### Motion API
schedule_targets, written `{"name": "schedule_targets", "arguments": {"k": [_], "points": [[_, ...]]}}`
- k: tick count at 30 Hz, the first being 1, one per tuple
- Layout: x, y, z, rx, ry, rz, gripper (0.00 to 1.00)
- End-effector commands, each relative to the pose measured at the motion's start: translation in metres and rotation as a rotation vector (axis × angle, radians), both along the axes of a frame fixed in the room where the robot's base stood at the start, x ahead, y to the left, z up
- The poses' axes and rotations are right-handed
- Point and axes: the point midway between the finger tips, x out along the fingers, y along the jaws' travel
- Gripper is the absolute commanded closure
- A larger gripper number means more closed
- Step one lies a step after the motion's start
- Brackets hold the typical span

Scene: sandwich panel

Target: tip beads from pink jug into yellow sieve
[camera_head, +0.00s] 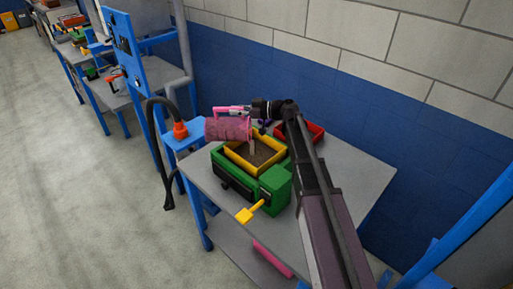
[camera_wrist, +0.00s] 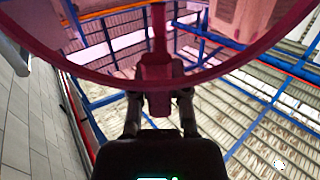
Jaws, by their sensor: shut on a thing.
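The pink jug (camera_head: 228,130) is held in the air and lies nearly on its side, its right end above the yellow sieve (camera_head: 237,160). My gripper (camera_head: 246,111) is shut on the jug's handle, above the jug. In the wrist view, my fingers (camera_wrist: 160,108) close on the pink handle (camera_wrist: 157,74), and the jug's curved rim (camera_wrist: 62,62) crosses the top. The sieve sits in a green machine (camera_head: 276,186) and holds brown, grainy matter. A light brown streak stands below the jug's right end, over the sieve; it looks like falling beads.
The machine stands on a grey table (camera_head: 345,180). A yellow-handled tool (camera_head: 249,211) sticks out at its front. A red tray (camera_head: 312,132) is behind right, close to my arm. A blue post (camera_head: 180,135) with an orange fitting (camera_head: 180,131) and black hose is left.

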Motion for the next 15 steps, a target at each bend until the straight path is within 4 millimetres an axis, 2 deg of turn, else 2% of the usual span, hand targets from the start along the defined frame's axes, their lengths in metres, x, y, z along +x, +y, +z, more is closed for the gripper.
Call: {"name": "schedule_targets", "arguments": {"k": [15], "points": [[-0.0010,-0.0079,0.0021,0.058,-0.007,0.000,1.00]]}}
